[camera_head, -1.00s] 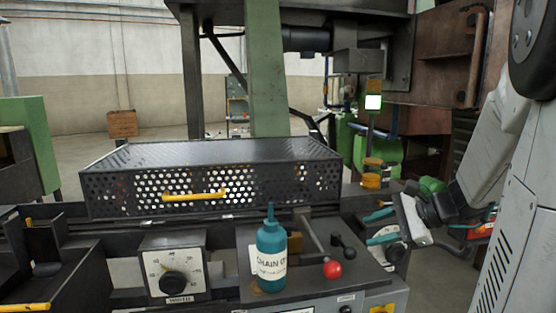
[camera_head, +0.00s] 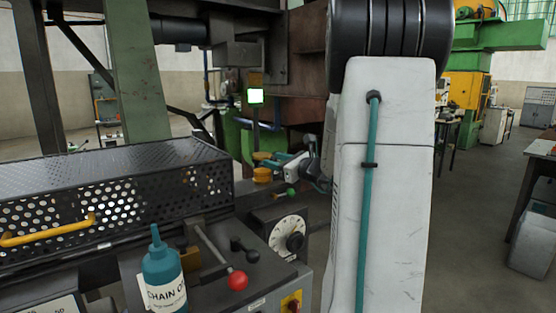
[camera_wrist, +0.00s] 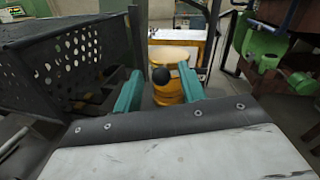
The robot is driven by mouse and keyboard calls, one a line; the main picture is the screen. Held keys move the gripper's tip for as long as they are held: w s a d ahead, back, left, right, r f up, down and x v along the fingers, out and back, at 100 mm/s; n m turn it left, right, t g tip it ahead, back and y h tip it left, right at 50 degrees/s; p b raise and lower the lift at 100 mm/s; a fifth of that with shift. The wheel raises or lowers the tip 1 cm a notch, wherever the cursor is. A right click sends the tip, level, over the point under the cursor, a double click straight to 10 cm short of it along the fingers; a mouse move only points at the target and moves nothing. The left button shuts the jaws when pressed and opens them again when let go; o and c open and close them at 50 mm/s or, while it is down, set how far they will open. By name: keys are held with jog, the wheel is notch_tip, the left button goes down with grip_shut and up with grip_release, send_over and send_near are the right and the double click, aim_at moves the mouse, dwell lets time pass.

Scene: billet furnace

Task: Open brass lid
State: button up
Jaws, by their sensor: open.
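The brass lid (camera_wrist: 170,55) is a round yellow piece on top of a brass oiler cup (camera_wrist: 168,92), in the wrist view. A black ball knob (camera_wrist: 161,75) stands in front of it. In the head view the small brass cup (camera_head: 262,175) sits past the machine's right end, with the brass lid (camera_head: 262,156) above it. My gripper (camera_wrist: 160,70) is open, its teal fingers to the left and right of the knob and lid in the wrist view. It also shows beside the brass in the head view (camera_head: 272,162). I cannot tell whether the fingers touch anything.
A black perforated guard (camera_head: 120,195) with a yellow handle (camera_head: 48,232) covers the machine at left, close beside my gripper. Open floor lies at right.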

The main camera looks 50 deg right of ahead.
jog(key=shift+w, duration=0.65)
